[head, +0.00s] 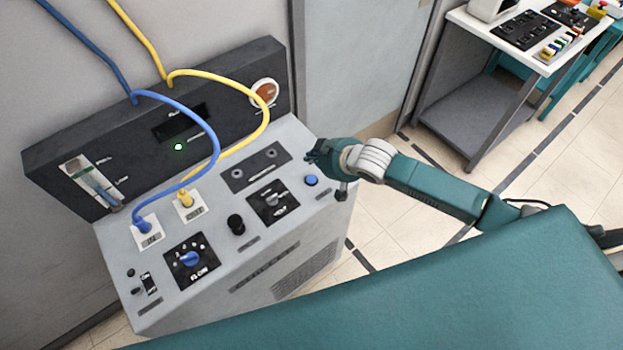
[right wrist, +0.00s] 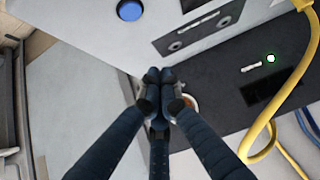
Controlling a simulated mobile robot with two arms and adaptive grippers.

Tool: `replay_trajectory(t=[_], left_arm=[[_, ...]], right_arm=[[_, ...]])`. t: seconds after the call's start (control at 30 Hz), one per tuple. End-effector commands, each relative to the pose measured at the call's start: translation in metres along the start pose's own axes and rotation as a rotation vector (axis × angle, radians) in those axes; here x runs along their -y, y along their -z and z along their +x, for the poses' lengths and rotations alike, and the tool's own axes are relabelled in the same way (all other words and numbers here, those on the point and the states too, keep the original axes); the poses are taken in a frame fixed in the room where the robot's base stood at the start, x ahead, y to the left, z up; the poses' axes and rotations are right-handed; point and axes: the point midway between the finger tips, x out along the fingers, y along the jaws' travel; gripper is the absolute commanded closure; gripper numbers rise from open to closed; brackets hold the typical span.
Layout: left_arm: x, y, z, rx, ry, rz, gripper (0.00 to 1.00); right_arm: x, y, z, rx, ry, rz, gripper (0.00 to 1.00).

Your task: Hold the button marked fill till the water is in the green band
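A round blue button (head: 311,180) sits at the right end of the grey machine's sloping top; I cannot read a fill mark beside it. It also shows at the top of the right wrist view (right wrist: 129,10). My right gripper (head: 316,156) is just above and behind it in the head view, apart from it. In the right wrist view its fingertips (right wrist: 160,76) are together with nothing between them. The level gauge (head: 92,183) is at the left of the dark back panel; its liquid level and green band are too small to make out. My left gripper is out of view.
The machine's top (head: 265,244) also bears a blue knob (head: 189,259), a black knob (head: 236,224) and a switch (head: 271,200). Blue (head: 216,135) and yellow (head: 267,117) hoses arch over its left and middle. A side table (head: 470,105) stands at the upper right.

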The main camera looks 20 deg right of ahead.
Motion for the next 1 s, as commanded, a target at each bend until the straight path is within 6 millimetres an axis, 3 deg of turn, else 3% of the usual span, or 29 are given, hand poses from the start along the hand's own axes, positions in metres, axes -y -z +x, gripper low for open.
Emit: replay_trajectory(t=[0.13, 0.47, 0.7, 1.0], left_arm=[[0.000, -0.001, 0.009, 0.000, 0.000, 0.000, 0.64], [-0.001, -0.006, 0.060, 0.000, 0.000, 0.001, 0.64], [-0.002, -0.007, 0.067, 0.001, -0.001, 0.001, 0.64], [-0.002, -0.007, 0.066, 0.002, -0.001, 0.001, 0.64]], right_arm=[[0.001, -0.013, 0.012, 0.001, 0.001, 0.000, 1.00], [0.001, -0.046, 0.044, 0.000, 0.001, -0.001, 1.00], [0.000, -0.058, 0.056, 0.000, 0.000, 0.000, 1.00], [0.001, -0.058, 0.056, 0.000, 0.000, 0.000, 1.00]])
